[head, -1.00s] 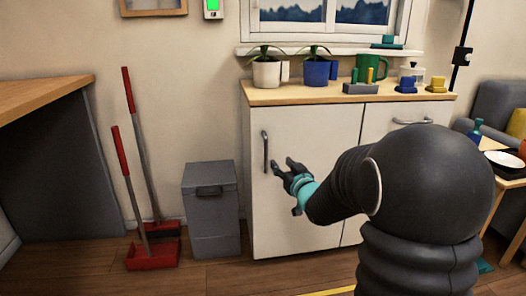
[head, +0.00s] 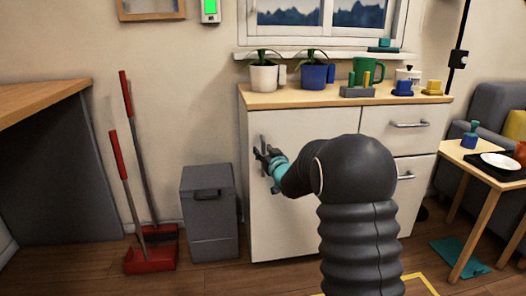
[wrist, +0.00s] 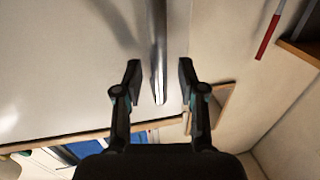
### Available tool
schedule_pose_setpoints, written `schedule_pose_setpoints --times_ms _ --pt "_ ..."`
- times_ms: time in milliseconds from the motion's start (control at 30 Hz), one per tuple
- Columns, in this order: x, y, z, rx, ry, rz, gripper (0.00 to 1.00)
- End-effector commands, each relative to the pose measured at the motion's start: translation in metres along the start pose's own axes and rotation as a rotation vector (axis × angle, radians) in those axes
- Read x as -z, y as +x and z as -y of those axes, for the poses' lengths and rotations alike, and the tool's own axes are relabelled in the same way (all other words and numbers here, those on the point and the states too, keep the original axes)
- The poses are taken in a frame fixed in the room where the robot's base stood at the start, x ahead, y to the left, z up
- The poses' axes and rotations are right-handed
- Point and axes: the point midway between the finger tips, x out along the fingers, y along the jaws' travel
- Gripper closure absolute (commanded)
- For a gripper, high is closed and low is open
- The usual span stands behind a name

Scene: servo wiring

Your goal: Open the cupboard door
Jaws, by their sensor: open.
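The white cupboard door (head: 300,225) is shut, on the left of the cupboard below the wooden top. Its upright metal handle (head: 263,143) is near the door's left edge. My gripper (head: 261,156) is open at the handle, partly covering it in the head view. In the wrist view the handle (wrist: 159,60) lies between the two spread fingers of my gripper (wrist: 158,75), with a gap on each side. I cannot see either finger touching it.
A grey bin (head: 209,212) stands left of the cupboard, with a red dustpan (head: 150,258) and broom beyond it. Drawers (head: 408,125) are right of the door. Potted plants (head: 263,76) and a green mug (head: 367,70) stand on the top. A low table (head: 460,160) is at the right.

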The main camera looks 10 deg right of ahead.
Motion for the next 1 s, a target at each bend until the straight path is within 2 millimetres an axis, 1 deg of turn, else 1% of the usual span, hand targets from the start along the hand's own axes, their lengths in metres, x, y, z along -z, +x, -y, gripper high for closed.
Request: schedule_pose_setpoints --times_ms 100,367,467,500,533,867,1000 --pt "0.000 0.005 0.000 0.000 0.000 0.000 0.60" --pt "0.000 0.006 0.000 0.000 0.000 0.000 0.60" --pt "0.000 0.005 0.000 0.000 0.000 0.000 0.82" --pt "0.000 0.005 0.000 0.000 0.000 0.000 0.92" --pt "0.000 0.005 0.000 0.000 0.000 0.000 1.00" --pt "0.001 0.004 0.001 0.005 0.000 -0.001 1.00" --pt "0.001 -0.002 0.011 0.036 -0.001 0.000 1.00"
